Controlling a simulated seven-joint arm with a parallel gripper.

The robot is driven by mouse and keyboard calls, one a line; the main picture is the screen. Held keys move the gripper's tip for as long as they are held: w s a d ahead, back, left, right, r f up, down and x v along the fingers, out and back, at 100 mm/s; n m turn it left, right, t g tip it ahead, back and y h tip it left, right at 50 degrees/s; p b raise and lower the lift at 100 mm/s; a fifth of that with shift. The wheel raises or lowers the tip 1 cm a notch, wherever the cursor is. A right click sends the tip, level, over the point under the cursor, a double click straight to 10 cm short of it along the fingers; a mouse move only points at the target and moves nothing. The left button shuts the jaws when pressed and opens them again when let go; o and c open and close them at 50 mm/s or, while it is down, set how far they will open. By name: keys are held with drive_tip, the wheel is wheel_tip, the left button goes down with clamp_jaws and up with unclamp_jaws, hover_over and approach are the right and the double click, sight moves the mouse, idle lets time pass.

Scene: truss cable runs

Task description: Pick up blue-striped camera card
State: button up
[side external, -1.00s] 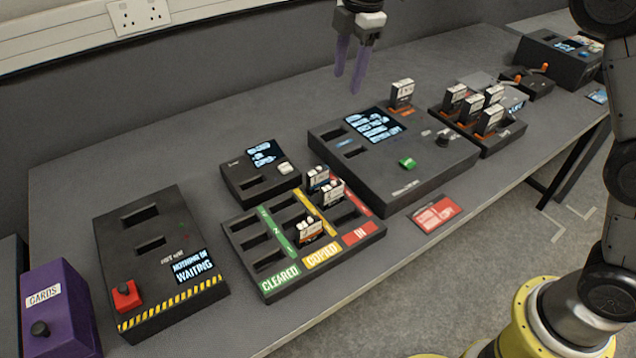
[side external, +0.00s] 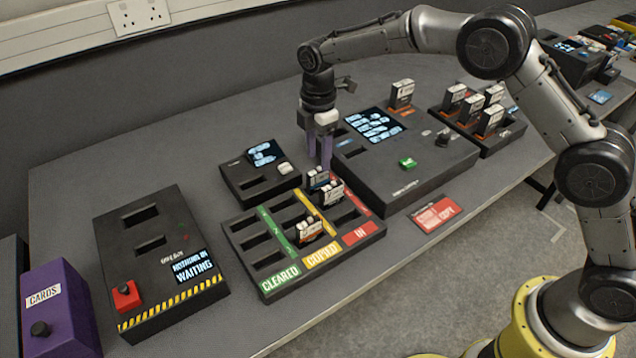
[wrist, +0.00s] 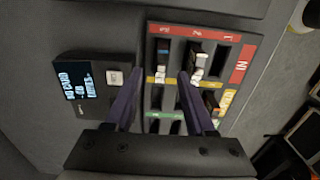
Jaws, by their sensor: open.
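The blue-striped camera card (side external: 317,179) stands upright in a slot at the back of the red IN row of the sorting tray (side external: 267,297). In the wrist view the card (wrist: 163,54) shows a blue band near the tray's 3 mark. My gripper (side external: 320,168) is open and points down just above this card. In the wrist view my gripper's purple fingers (wrist: 159,75) are spread to either side of the card's line, with nothing between them. Whether the fingertips reach down beside the card cannot be told.
A second card (side external: 333,191) stands close beside it in the IN row. An orange-striped card (side external: 309,231) stands in the yellow COPIED row. A small reader with a screen (side external: 246,190) is on the left, and a large console (side external: 400,185) is close on the right.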

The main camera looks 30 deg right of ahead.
sight(318, 168)
drive_tip(key=shift+s+a+f, duration=0.1)
drive_tip(key=shift+f, duration=2.6)
clamp_jaws()
